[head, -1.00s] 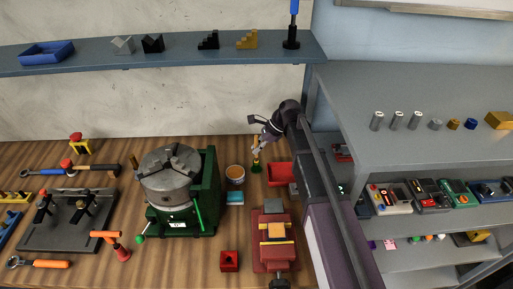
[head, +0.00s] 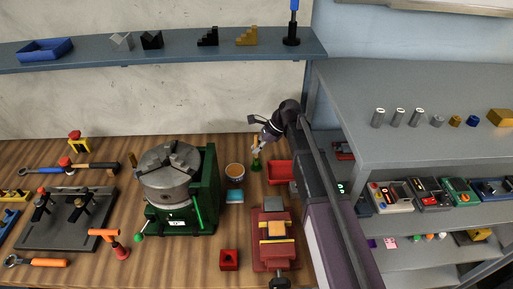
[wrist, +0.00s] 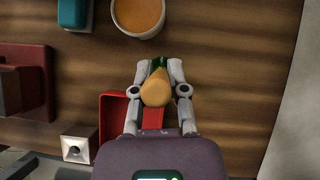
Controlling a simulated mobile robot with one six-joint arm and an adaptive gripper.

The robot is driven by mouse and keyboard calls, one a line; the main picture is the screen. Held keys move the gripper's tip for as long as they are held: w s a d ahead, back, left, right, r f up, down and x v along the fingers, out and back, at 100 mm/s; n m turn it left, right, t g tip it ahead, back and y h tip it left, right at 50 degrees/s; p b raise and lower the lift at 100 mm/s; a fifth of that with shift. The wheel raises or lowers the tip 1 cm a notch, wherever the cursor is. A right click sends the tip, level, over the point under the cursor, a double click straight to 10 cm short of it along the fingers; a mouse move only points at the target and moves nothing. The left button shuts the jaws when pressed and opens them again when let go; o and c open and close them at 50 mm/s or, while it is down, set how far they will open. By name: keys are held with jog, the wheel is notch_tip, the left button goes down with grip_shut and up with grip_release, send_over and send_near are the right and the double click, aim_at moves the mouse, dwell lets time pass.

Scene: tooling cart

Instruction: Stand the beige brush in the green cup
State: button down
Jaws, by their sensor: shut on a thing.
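The beige brush (wrist: 156,90) is between the two fingers of my gripper (wrist: 158,82) in the wrist view, its rounded beige end toward the camera. In the head view my gripper (head: 259,147) is shut on it, above the wood bench, and the brush (head: 257,153) looks roughly upright. A dark green piece (head: 256,165) shows right below the beige part, and also beyond it in the wrist view (wrist: 158,62). I cannot tell whether this green is the brush's lower end or the green cup. No other green cup is clearly seen.
A white pot with orange-brown inside (head: 235,171) and a teal block (head: 235,196) stand left of my gripper. A red bin (head: 281,172) is close on the right. A red vise (head: 273,247) and a green-based chuck (head: 180,190) stand nearer. A shelf (head: 180,53) runs above.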

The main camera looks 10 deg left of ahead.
aim_at(256, 137)
jog(key=shift+f+b, duration=0.45)
jog(key=shift+f, duration=0.05)
dwell(1.4)
dwell(0.4)
jog(key=c, duration=0.6)
grip_release()
jog(key=o, duration=0.4)
jog(key=shift+o, duration=0.2)
jog(key=shift+r, duration=0.2)
jog(key=shift+r+p, duration=2.8)
jog(key=shift+p, duration=0.2)
